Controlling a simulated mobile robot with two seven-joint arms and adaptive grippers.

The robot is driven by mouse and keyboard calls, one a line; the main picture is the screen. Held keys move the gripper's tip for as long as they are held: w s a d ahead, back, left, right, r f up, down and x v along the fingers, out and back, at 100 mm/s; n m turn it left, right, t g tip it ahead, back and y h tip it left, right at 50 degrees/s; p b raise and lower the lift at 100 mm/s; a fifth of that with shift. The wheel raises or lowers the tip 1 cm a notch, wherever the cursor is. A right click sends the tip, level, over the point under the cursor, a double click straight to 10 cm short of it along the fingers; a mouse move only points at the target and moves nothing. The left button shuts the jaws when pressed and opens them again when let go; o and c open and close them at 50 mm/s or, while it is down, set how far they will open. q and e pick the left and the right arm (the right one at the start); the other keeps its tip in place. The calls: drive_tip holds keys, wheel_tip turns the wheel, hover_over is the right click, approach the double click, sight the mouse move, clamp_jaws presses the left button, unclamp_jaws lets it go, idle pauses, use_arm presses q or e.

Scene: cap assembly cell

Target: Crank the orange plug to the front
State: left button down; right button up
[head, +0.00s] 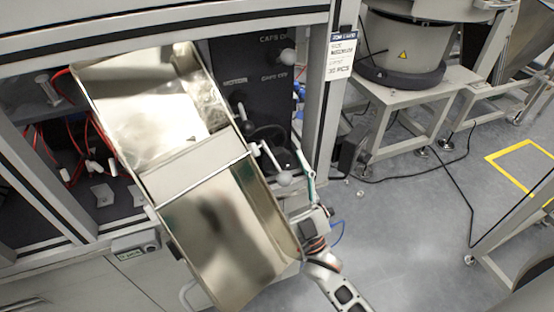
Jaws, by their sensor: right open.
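I cannot pick out an orange plug in the head view. A crank-like lever with a pale ball knob (283,178) sticks out beside the right edge of the metal tray, below the dark panel (262,62) with white lettering. My right gripper (305,186) comes up from the lower right, just right of that knob. It is open, and I see nothing between its fingers. It looks close to the knob, but I cannot tell whether it touches. Its fingers are partly hidden by the tray edge. My left gripper is not in view.
A large shiny metal tray (190,175) lies slanted across the cell front and hides much behind it. Red tubes (88,135) run inside the cell at left. A frame post (322,110) stands right of the panel. Grey floor (410,215) is open at right, with cables.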

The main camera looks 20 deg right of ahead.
drive_tip(key=shift+x, duration=1.1)
drive_tip(key=c, duration=1.1)
drive_tip(key=shift+f+m+t+h, duration=0.15)
drive_tip(key=shift+m+t+h, duration=0.15)
drive_tip(key=shift+m+h, duration=1.1)
drive_tip(key=shift+m, duration=0.4)
drive_tip(key=o, duration=1.1)
